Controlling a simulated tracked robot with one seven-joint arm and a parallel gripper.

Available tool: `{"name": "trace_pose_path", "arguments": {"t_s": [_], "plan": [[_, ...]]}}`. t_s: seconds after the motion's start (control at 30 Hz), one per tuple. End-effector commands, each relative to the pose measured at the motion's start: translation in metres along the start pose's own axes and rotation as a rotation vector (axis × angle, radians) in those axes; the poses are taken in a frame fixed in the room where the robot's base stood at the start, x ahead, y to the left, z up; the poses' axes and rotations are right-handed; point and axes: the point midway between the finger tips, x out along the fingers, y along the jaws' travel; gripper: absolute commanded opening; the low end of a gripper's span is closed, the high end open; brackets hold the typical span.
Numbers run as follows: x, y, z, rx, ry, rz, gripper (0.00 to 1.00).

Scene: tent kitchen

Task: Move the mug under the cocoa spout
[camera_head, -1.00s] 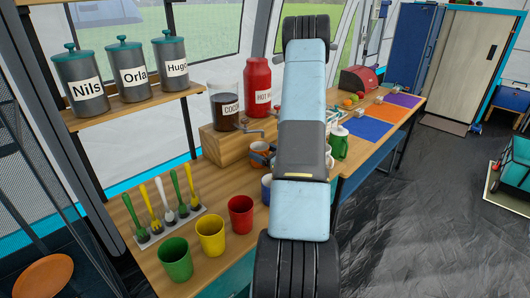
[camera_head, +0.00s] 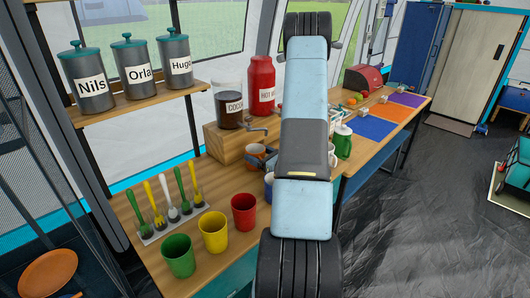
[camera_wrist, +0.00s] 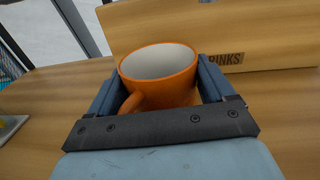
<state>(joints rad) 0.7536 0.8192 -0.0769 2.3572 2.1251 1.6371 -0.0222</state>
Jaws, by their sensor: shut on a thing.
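The orange mug (camera_wrist: 160,75) sits upright between the two fingers of my gripper (camera_wrist: 160,92) in the wrist view. The gripper is shut on it, and its handle points toward the camera at the lower left. In the head view the mug (camera_head: 255,149) shows beside my arm, in front of the wooden box, with my gripper (camera_head: 264,160) partly hidden by the arm. The cocoa dispenser (camera_head: 229,108), a clear jar of dark powder with a crank, stands on the wooden box (camera_head: 222,145). Its spout cannot be made out clearly.
A red hot-water container (camera_head: 261,85) stands right of the cocoa. Green (camera_head: 178,256), yellow (camera_head: 213,232) and red (camera_head: 244,212) cups stand at the counter's front. A spoon rack (camera_head: 172,222) is left of them. The box (camera_wrist: 220,35) fills the wrist view's background.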

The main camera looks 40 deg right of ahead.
Motion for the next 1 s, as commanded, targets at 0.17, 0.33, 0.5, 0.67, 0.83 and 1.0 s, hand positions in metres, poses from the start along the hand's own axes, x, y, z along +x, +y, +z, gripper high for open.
{"name": "trace_pose_path", "arguments": {"t_s": [0.17, 0.33, 0.5, 0.67, 0.83, 1.0], "plan": [[0.0004, 0.0109, -0.0003, 0.001, 0.002, 0.000, 0.47], [0.0001, 0.0140, -0.0002, 0.001, 0.002, -0.003, 0.47], [-0.0006, 0.0137, -0.0002, 0.001, 0.002, -0.006, 0.47], [-0.0012, 0.0128, -0.0002, 0.001, 0.002, -0.007, 0.85], [-0.0013, 0.0124, -0.0001, 0.000, 0.002, -0.008, 1.00], [-0.0014, 0.0121, 0.0001, 0.000, 0.002, -0.008, 1.00]]}}
